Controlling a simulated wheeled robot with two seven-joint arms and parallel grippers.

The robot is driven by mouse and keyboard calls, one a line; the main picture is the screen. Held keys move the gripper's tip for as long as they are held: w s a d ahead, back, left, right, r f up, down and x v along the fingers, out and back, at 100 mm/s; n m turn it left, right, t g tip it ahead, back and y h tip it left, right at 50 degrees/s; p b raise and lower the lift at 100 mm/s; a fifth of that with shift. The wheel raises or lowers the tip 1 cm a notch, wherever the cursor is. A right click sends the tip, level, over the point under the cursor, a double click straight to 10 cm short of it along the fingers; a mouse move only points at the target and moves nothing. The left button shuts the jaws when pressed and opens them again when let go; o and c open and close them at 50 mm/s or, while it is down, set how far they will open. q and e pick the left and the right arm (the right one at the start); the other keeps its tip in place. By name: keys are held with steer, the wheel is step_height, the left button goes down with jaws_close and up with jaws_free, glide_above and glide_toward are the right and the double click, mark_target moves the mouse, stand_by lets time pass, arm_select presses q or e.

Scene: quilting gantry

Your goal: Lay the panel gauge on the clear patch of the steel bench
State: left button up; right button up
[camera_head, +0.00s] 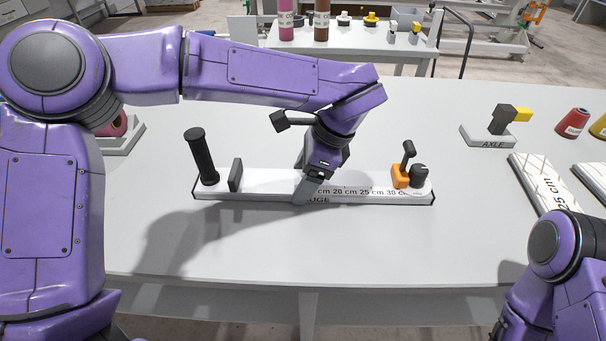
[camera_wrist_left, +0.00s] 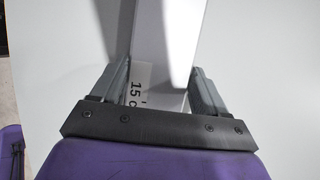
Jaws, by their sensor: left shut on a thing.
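The panel gauge (camera_head: 260,187) is a long white bar with a printed cm scale, a black upright post at its left end, and an orange lever and black knob at its right end. It lies level across the middle of the steel bench (camera_head: 400,250); I cannot tell whether it touches the top. My left gripper (camera_head: 308,190) points down and is shut on the gauge near its middle. In the left wrist view the gauge (camera_wrist_left: 165,35) runs between the two fingers. My right arm shows at the lower right, but its gripper is out of view.
An AXLE stand (camera_head: 489,137) with a black and yellow piece is at the back right. A white ruled board (camera_head: 543,182) and a red spool (camera_head: 572,123) are at the right. A pink roll (camera_head: 117,126) on a stand is behind my left arm. The bench front is bare.

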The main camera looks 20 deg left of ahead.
arm_select(q)
steer(key=o, duration=1.5)
steer(key=shift+f, duration=0.1)
steer(key=shift+r, duration=0.2)
steer(key=p+v, duration=0.1)
steer(key=v, duration=1.1)
steer(key=shift+d, duration=0.1)
